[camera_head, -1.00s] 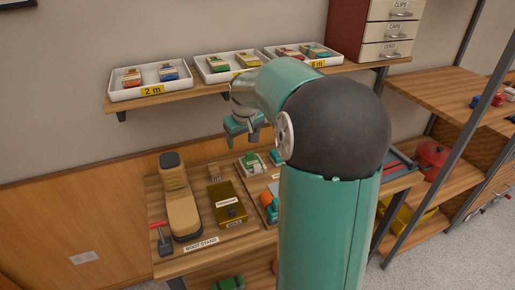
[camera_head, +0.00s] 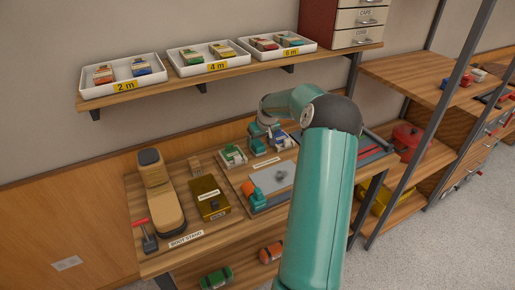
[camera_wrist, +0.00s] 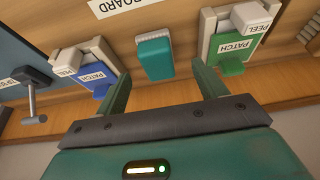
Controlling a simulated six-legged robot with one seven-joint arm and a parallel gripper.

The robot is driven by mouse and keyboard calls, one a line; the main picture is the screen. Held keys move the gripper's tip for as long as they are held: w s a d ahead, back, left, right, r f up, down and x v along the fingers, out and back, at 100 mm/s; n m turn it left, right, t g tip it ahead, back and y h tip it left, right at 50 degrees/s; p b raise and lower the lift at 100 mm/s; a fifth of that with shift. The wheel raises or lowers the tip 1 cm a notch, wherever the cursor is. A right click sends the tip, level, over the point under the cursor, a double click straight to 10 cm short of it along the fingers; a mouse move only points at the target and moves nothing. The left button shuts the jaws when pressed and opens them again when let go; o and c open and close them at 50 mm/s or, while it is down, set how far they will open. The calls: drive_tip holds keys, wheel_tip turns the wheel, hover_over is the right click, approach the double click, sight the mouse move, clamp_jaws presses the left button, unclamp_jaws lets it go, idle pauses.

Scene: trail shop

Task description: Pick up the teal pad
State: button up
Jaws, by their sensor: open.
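The teal pad (camera_wrist: 154,57) is a small teal block with a pale ribbed edge, lying on the wooden bench top in the wrist view. It lies between a blue patch (camera_wrist: 95,78) and a green patch (camera_wrist: 235,48), each in a pale holder. My gripper (camera_wrist: 161,72) is open, its two fingers apart on either side of the pad's near end. The fingers appear empty, and I cannot tell their height above the pad. In the head view, my gripper (camera_head: 268,138) is over the back of the bench, near the teal pad (camera_head: 257,147).
A shelf (camera_head: 186,79) with white trays runs above the bench. On the bench stand a boot form (camera_head: 160,190), a brass-coloured box (camera_head: 209,198) and a grey plate (camera_head: 272,179). The patch holders sit close on both sides of the pad.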

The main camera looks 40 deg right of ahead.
sight(258, 143)
drive_tip(key=x, duration=0.5)
drive_tip(key=shift+w+d+f, duration=0.2)
drive_tip(key=shift+w+d, duration=0.15)
drive_tip(key=c, duration=1.1)
